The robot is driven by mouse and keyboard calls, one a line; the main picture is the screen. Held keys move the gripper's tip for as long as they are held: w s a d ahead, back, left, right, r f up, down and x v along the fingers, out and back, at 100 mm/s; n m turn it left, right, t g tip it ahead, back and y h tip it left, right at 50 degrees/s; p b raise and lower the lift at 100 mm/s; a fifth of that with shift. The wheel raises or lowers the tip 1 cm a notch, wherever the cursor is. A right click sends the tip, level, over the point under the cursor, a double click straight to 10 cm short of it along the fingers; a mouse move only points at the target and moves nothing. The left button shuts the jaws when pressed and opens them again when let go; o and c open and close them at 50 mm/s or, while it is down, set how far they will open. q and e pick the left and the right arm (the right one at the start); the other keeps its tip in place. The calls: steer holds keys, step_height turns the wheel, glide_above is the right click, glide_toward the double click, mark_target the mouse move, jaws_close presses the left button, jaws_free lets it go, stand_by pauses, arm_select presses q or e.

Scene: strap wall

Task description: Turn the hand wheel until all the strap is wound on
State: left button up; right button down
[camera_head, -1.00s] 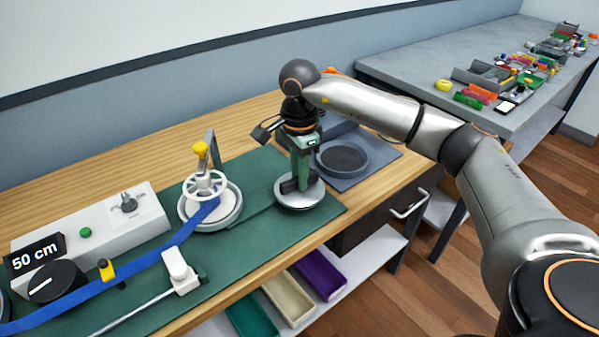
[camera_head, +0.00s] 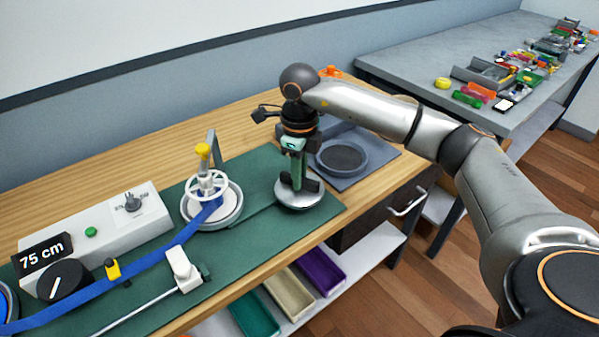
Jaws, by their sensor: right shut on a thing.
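The blue strap (camera_head: 140,266) runs from the lower left up to the reel (camera_head: 212,212), whose hub carries blue strap under a white spoked wheel (camera_head: 206,185). The hand wheel (camera_head: 299,201) is a pale round disc on the green mat, right of the reel. My right gripper (camera_head: 299,188) points down over this disc and is shut on its handle, which the fingers mostly hide. A sign (camera_head: 43,255) reads 75 cm. My left gripper is not in view.
A white box (camera_head: 100,228) with a green button and a black dial (camera_head: 63,280) stands at left. A white block (camera_head: 180,265) on a rod is in front of the strap. A grey tray with a round dish (camera_head: 342,157) lies behind my right gripper. Coloured bins (camera_head: 288,295) sit below.

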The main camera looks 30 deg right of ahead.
steer(key=m+p, duration=0.1)
steer(key=m, duration=0.4)
steer(key=shift+r+m, duration=0.1)
steer(key=shift+m, duration=0.2)
steer(key=m+p, duration=0.1)
steer(key=m, duration=0.4)
steer(key=m+p, duration=0.2)
steer(key=m, duration=0.3)
steer(key=shift+m, duration=0.4)
steer(key=m+p, duration=0.1)
steer(key=m, duration=0.3)
steer(key=shift+m, duration=0.4)
steer(key=c, duration=0.8)
jaws_free()
step_height(320, 180, up, 12)
steer(key=shift+r, duration=0.2)
